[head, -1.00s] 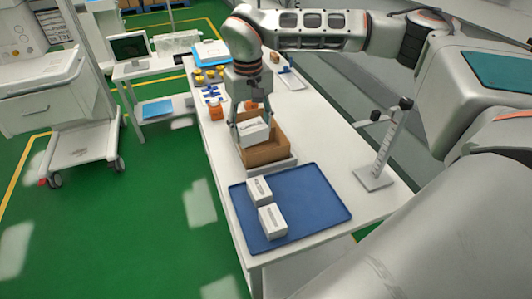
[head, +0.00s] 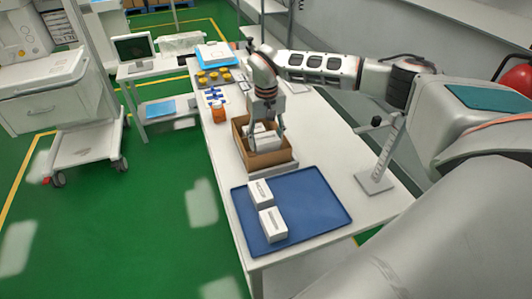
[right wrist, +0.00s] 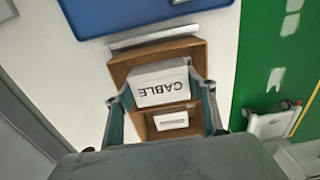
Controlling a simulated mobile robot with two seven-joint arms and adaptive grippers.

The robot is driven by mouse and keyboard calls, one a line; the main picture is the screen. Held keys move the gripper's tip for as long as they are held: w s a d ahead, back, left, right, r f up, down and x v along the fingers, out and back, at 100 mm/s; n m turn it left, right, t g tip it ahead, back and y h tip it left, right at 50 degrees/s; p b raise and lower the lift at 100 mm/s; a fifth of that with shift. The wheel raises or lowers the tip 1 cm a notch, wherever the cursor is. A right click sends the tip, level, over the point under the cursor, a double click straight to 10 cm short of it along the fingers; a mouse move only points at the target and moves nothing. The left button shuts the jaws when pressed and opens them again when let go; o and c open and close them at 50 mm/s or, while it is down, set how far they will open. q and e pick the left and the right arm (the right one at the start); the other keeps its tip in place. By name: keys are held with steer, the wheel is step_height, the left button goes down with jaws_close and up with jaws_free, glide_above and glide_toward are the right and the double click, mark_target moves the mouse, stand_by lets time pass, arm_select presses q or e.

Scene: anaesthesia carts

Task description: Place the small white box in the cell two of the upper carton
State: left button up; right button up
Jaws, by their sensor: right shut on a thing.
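My right gripper (head: 266,131) is shut on a white box (right wrist: 160,84) with CABLE printed on it. The box is inside the open brown carton (head: 271,159), also seen in the right wrist view (right wrist: 119,71), in the part nearer the blue tray. Fingers flank the box. The right wrist view shows a divider and, beyond it, another white item (right wrist: 171,120) lower in the carton. Whether the held box touches the bottom is hidden. My left gripper is not in view.
Two white boxes (head: 260,192) (head: 272,224) lie on a blue tray (head: 312,205) in front of the carton. An orange container (head: 218,114) stands beyond its left side. A post stand (head: 375,182) is at the right, with clear white tabletop between.

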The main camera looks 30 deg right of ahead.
mark_target(266, 153)
steer(key=shift+f, duration=3.05)
steer(key=shift+f, duration=0.1)
steer(key=o, duration=0.9)
step_height(266, 153, up, 12)
steer(key=shift+r, duration=0.1)
